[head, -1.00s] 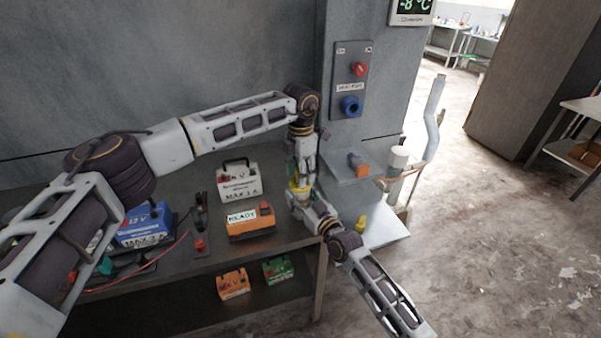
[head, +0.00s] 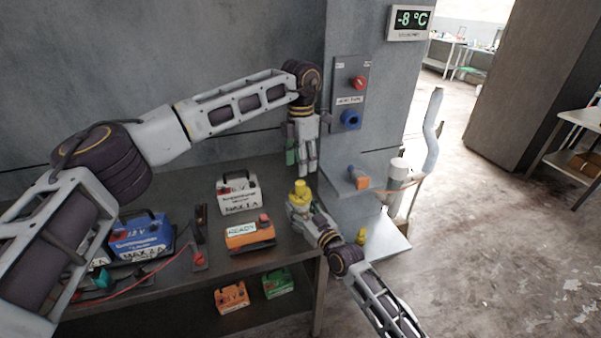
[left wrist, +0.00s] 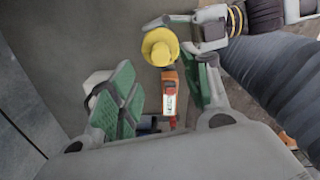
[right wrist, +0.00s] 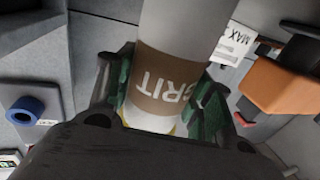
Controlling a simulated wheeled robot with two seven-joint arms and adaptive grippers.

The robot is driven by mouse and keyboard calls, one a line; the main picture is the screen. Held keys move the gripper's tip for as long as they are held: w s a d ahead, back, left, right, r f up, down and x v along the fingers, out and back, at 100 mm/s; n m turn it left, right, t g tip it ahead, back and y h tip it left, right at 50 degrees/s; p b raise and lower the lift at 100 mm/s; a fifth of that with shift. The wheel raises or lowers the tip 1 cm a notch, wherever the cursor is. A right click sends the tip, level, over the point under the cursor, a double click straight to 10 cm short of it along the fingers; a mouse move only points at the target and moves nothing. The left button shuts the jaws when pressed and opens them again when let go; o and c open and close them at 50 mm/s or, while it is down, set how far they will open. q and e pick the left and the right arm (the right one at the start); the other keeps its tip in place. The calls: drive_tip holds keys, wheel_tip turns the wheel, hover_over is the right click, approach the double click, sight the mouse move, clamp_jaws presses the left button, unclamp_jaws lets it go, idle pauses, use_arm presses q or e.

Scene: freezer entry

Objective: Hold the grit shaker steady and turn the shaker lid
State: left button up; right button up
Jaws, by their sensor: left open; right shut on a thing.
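The grit shaker (right wrist: 165,85) is a pale cylinder with a brown band lettered GRIT in the right wrist view. My right gripper (head: 300,205) is shut on its body, with green pads on both sides (right wrist: 165,95). The yellow shaker lid (head: 300,189) sits on top, above the right gripper in the head view. It also shows from above in the left wrist view (left wrist: 160,46). My left gripper (head: 300,160) is open and empty, above and apart from the lid. Its green pads (left wrist: 155,95) are spread wide. The shaker body is mostly hidden in the head view.
On the bench stand an orange box marked READY (head: 250,237), a white box (head: 238,194) and a blue battery (head: 141,237). A wall panel with red and blue knobs (head: 350,95) is behind. A small shelf (head: 340,187) lies right of the grippers.

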sight(300, 182)
use_arm(q)
drive_tip(key=shift+r, duration=1.65)
use_arm(e)
drive_tip(key=o, duration=1.5)
drive_tip(key=shift+o, duration=0.5)
drive_tip(key=o, duration=0.4)
use_arm(q)
drive_tip(key=shift+r+p, duration=1.65)
drive_tip(key=shift+r, duration=0.05)
use_arm(e)
drive_tip(key=shift+v, duration=3.5)
drive_tip(key=shift+s+d, duration=0.1)
drive_tip(key=shift+s, duration=0.05)
drive_tip(key=shift+v, duration=5.85)
